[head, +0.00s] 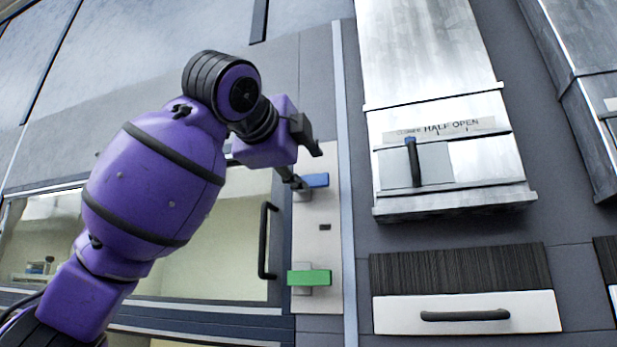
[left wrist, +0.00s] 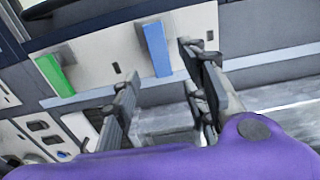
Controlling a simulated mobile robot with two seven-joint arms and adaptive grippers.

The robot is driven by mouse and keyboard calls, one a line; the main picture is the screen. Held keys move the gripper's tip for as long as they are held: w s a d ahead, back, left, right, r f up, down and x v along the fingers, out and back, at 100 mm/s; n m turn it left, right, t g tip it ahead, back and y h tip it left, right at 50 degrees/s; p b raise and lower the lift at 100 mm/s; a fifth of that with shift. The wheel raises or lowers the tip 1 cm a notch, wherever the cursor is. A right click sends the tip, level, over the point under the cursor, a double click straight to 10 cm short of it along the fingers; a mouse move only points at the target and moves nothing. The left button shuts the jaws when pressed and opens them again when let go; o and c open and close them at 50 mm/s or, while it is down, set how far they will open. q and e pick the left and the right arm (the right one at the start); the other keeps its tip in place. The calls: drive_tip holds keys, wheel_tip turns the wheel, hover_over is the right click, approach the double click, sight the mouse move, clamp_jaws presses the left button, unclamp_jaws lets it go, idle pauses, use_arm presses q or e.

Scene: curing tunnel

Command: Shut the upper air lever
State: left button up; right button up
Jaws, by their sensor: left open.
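The upper air lever is a blue bar (head: 315,180) on a pale vertical panel (head: 318,235), and it lies roughly crosswise. It also shows in the left wrist view (left wrist: 157,49), ahead of my fingers. A green lever (head: 310,277) sits lower on the same panel, also crosswise; the left wrist view shows it at the left (left wrist: 54,74). My left gripper (head: 307,168) is open at the blue lever, with nothing seen held. Its fingers hide part of the lever's mount in the head view. Whether they touch the lever I cannot tell. My right gripper is out of view.
A black door handle (head: 267,241) stands left of the panel on a glazed door. Right of it hangs a metal box marked HALF OPEN (head: 445,165) with a black handle. A drawer (head: 467,312) is below that. Clear wall lies between panel and box.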

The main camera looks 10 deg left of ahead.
use_arm(q)
drive_tip(key=s, duration=0.3)
drive_tip(key=shift+s+a+f, duration=0.1)
drive_tip(key=shift+s+a, duration=0.2)
drive_tip(key=shift+a, duration=0.05)
idle(0.3)
